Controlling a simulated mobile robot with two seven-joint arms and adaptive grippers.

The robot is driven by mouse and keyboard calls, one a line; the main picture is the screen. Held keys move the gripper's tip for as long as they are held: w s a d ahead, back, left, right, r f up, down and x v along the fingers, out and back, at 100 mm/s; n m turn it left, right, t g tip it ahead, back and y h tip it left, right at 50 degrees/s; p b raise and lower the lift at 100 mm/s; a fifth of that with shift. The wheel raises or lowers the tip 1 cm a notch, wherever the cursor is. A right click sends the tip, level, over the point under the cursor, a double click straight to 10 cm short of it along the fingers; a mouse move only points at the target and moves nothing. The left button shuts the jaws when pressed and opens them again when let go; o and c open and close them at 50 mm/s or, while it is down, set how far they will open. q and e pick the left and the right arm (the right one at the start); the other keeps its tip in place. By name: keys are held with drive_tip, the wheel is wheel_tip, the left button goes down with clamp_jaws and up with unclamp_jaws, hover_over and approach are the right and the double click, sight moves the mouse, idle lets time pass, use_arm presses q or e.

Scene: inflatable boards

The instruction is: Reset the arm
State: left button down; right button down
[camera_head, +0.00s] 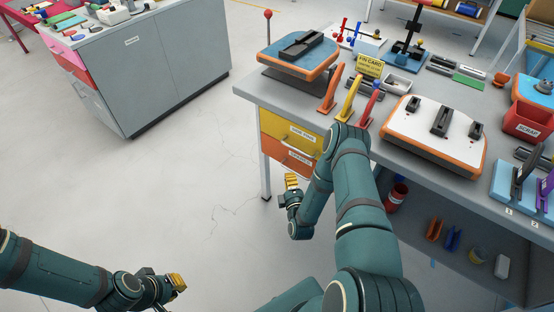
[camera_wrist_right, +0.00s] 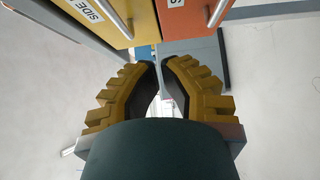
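My right arm reaches over the front of the workbench in the head view and hangs down beside its drawers. My right gripper (camera_head: 291,182) is in front of the yellow and orange drawers, over the floor. In the right wrist view its yellow-padded fingers (camera_wrist_right: 158,66) have a narrow gap between their tips, with nothing held. My left arm comes in at the lower left. My left gripper (camera_head: 178,282) is low over bare floor with no object visible in it; its finger gap cannot be made out.
The workbench (camera_head: 250,88) carries a blue-topped board (camera_head: 325,64), a white board (camera_head: 410,122), coloured levers (camera_head: 348,100) and a red bin (camera_head: 527,122). The yellow drawer (camera_head: 285,132) is close to my right gripper. A grey cabinet (camera_head: 150,70) stands at the upper left. Floor between is clear.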

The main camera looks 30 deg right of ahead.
drive_tip(key=shift+a, duration=0.1)
drive_tip(key=a+r+m+g+y, duration=0.1)
drive_tip(key=a+m+g+y, duration=0.55)
drive_tip(key=a, duration=0.75)
drive_tip(key=s+a+r+m+g+y, duration=0.2)
drive_tip(key=s+a+m+g, duration=0.2)
drive_tip(key=s+a, duration=0.2)
drive_tip(key=s+a+r+m+g+y, duration=0.2)
drive_tip(key=s+a, duration=0.4)
drive_tip(key=s, duration=0.5)
drive_tip(key=r+m+g, duration=0.1)
drive_tip(key=m+g, duration=0.1)
drive_tip(key=shift+s+a+r+m, duration=0.2)
drive_tip(key=shift+s+r+m, duration=0.1)
drive_tip(key=shift+r+m, duration=0.05)
drive_tip(key=shift+g, duration=0.25)
